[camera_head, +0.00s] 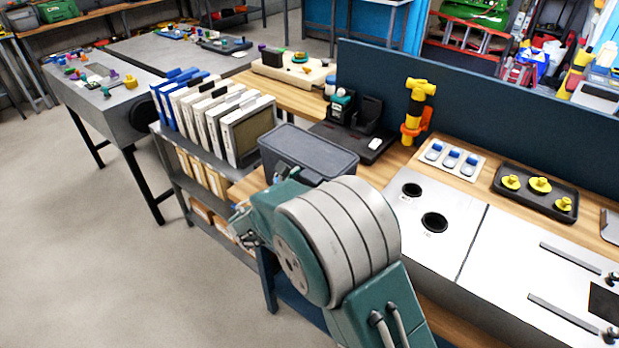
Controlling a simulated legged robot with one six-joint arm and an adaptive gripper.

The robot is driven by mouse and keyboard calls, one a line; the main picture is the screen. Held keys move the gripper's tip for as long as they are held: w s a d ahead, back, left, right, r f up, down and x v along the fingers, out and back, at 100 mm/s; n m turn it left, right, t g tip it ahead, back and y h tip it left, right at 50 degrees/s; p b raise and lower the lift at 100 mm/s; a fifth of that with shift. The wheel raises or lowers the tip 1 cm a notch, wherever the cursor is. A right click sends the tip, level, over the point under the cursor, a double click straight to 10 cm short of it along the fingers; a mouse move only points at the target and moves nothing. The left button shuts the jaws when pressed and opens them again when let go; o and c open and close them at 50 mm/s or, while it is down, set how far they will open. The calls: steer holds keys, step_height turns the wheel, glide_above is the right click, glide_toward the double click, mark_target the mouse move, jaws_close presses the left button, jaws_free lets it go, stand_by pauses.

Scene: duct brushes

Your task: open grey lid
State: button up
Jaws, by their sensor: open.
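A dark grey box (265,160) with a flat grey lid (308,150) stands on the wooden workbench in the middle of the view. The lid looks flat and closed on top of the box. My gripper (243,230) is at the lower left of the box, in front of the bench edge. It is open and looks empty. My teal and grey arm hides part of the gripper and the front right of the box.
Upright filter panels (215,115) stand on a shelf left of the box. A black charger base (365,140) and a yellow-orange tool (417,110) stand behind and to the right. A white panel (450,225) with round holes lies right of my arm. A blue backboard (500,122) bounds the bench.

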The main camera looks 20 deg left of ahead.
steer(key=c, duration=1.1)
steer(key=shift+c, duration=0.2)
steer(key=shift+r, duration=0.1)
